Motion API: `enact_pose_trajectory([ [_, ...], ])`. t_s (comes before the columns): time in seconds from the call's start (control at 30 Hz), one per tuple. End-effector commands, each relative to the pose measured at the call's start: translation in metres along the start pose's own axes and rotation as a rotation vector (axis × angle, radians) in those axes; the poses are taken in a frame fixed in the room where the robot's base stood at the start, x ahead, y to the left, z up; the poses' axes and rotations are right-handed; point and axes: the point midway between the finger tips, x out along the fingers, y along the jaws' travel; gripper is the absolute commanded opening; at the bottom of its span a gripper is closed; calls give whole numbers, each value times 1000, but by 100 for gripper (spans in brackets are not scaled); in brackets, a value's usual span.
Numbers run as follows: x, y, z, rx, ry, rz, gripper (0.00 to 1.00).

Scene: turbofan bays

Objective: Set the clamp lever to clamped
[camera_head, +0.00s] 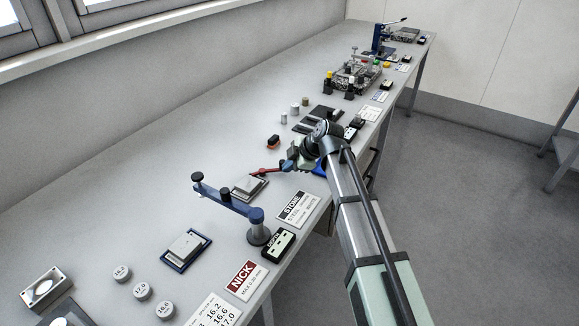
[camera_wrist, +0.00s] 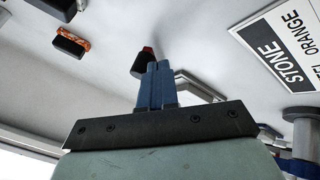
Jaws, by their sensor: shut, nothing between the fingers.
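A red lever (camera_head: 267,172) with a dark end, which looks like the clamp lever, stands over the bench beside a grey block on a dark plate (camera_head: 249,188). In the wrist view a black knob with a red part behind it (camera_wrist: 145,62) shows just beyond my fingertips. My gripper (camera_head: 288,164) is at the right end of the red lever, its blue fingers together and empty; they also show in the wrist view (camera_wrist: 156,75). I cannot tell whether the fingers touch the lever. The fingers and wrist hide part of the lever's base.
A blue swing arm (camera_head: 226,199) on a grey post stands in front of the block. A STONE card (camera_head: 298,209) and a NICK card (camera_head: 246,281) lie near the bench edge. An orange-and-black item (camera_head: 273,142) lies behind.

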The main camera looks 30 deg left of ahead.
Motion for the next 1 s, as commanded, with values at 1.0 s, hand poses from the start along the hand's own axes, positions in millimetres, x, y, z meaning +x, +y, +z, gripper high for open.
enact_pose_trajectory([
  [1.0, 11, 35, 13, -301, 162, -162, 0],
])
